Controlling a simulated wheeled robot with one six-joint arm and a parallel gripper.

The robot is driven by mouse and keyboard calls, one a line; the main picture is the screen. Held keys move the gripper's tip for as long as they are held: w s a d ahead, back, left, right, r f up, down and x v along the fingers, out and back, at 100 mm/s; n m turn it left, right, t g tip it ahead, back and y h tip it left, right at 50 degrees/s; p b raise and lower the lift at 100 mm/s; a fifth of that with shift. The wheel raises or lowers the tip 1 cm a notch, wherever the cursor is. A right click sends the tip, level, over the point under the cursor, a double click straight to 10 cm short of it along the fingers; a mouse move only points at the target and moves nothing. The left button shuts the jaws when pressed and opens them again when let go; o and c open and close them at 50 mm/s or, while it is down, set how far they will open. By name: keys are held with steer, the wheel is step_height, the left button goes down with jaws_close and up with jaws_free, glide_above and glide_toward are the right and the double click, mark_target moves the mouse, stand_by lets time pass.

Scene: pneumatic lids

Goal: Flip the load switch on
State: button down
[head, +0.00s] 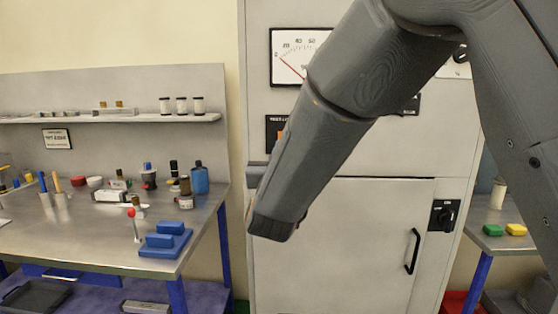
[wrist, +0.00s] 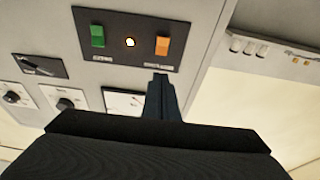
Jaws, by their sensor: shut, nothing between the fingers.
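I cannot read a label that marks the load switch. In the wrist view, a small dark plate with a black lever-like handle (wrist: 38,66) sits at the left on the grey cabinet. In the head view my arm covers most of that area. A black rotary switch (head: 443,215) is right of the cabinet door. My gripper (wrist: 160,78) is shut and empty, its tips just by the orange button (wrist: 162,45) on a dark panel; contact cannot be told. That panel also has a green button (wrist: 97,36) and a lit lamp (wrist: 130,42).
The cabinet door (head: 375,245) is closed, with a black handle (head: 412,251). A workbench (head: 75,240) with bottles, blue blocks and a red-topped lever stands left. Another bench with green and yellow blocks stands right. Two knobs (wrist: 66,104) and a gauge (wrist: 122,102) are near the gripper.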

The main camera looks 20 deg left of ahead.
steer(key=shift+r+b+v, duration=0.15)
steer(key=shift+b+v, duration=0.05)
steer(key=shift+v, duration=0.55)
steer(key=shift+r+b+v, duration=0.15)
steer(key=shift+v, duration=0.6)
steer(key=w+d+f+g+h, duration=0.1)
steer(key=w+d+f+g, duration=0.35)
steer(key=d+f, duration=0.65)
steer(key=s+d+f+g+h, duration=0.1)
steer(key=s+d+f+g, duration=0.2)
steer(key=d, duration=0.4)
steer(key=s+d+f+g+h, duration=0.1)
steer(key=s+d+f+g, duration=0.15)
steer(key=d+f, duration=0.35)
steer(key=s+d+f+m+g+h, duration=0.1)
steer(key=s+d+f+g, duration=0.3)
steer(key=s+d, duration=0.6)
steer(key=s+d+f+m+g+h, duration=0.2)
steer(key=s+d+f+g, duration=0.1)
steer(key=s+d, duration=0.7)
steer(key=shift+s+d+f+g, duration=0.2)
steer(key=shift+f+g, duration=0.2)
steer(key=shift+g, duration=0.3)
steer(key=shift+a, duration=0.1)
